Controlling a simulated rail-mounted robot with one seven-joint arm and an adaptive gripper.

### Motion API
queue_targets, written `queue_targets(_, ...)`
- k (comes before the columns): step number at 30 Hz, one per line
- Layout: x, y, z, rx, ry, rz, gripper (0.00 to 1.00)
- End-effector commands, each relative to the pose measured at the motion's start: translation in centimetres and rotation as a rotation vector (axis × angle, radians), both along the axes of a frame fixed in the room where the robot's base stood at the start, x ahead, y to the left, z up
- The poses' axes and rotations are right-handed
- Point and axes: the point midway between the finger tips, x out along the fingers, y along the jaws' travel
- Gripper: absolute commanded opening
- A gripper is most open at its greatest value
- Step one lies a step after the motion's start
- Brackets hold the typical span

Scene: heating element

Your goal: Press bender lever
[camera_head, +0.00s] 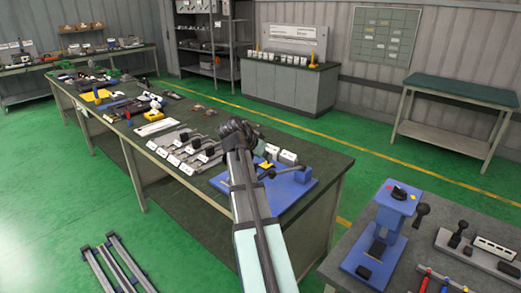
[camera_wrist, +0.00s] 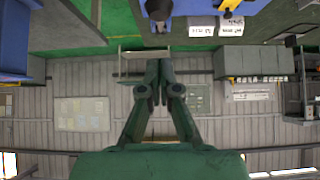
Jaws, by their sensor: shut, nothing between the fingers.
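A blue device that looks like the bender (camera_head: 294,192) sits at the near right end of the long bench. It has a flat blue base, a blue block and a dark lever (camera_head: 285,172) with a round knob. My arm covers its left part. My gripper's end is not clear in the head view. In the wrist view my gripper (camera_wrist: 158,64) is shut and empty, its two dark green fingers together. A blue part with a dark end (camera_wrist: 158,14) lies beyond the fingertips at the top edge, apart from them.
White-labelled blocks (camera_head: 178,158) and several tools lie along the long bench (camera_head: 150,205). A second blue press (camera_head: 390,222) with a dark knob stands on the right bench. Metal rails (camera_head: 118,264) lie at the lower left. Green floor is open between the benches.

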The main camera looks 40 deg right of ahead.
Motion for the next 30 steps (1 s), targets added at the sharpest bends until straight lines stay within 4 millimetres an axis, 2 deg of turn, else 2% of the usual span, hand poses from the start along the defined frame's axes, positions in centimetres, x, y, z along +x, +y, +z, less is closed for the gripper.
queue_targets(4, 0.1, -2.0, -1.8, 0.003, 0.002, -0.002, 0.00)
queue_targets(12, 0.1, -1.7, -4.8, 0.002, 0.002, 0.000, 0.00)
queue_targets(19, 0.2, -1.8, -5.8, 0.001, 0.001, 0.001, 0.00)
queue_targets(30, 0.1, -1.8, -5.9, 0.000, 0.000, 0.000, 0.00)
